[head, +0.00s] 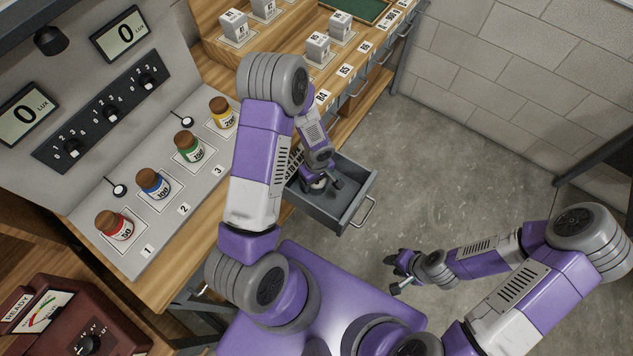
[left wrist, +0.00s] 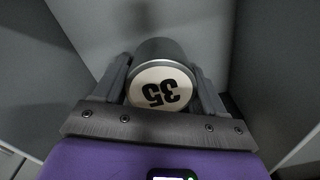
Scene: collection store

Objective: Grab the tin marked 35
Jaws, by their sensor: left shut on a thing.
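The tin marked 35 (left wrist: 160,84) is a grey cylinder with a round white label, upside down in the left wrist view. My left gripper (left wrist: 163,95) is shut on it, one finger on each side. In the head view my left gripper (head: 322,184) reaches down into an open grey drawer (head: 352,207), and the tin is mostly hidden there. My right gripper (head: 394,274) hangs over the floor at lower right, empty, its fingers apart.
The drawer juts out from the wooden bench (head: 345,105). Bottles with coloured labels, such as the red one (head: 115,226), stand on a grey panel at left. Small grey blocks (head: 317,48) stand on the bench behind. The concrete floor (head: 450,150) at right is clear.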

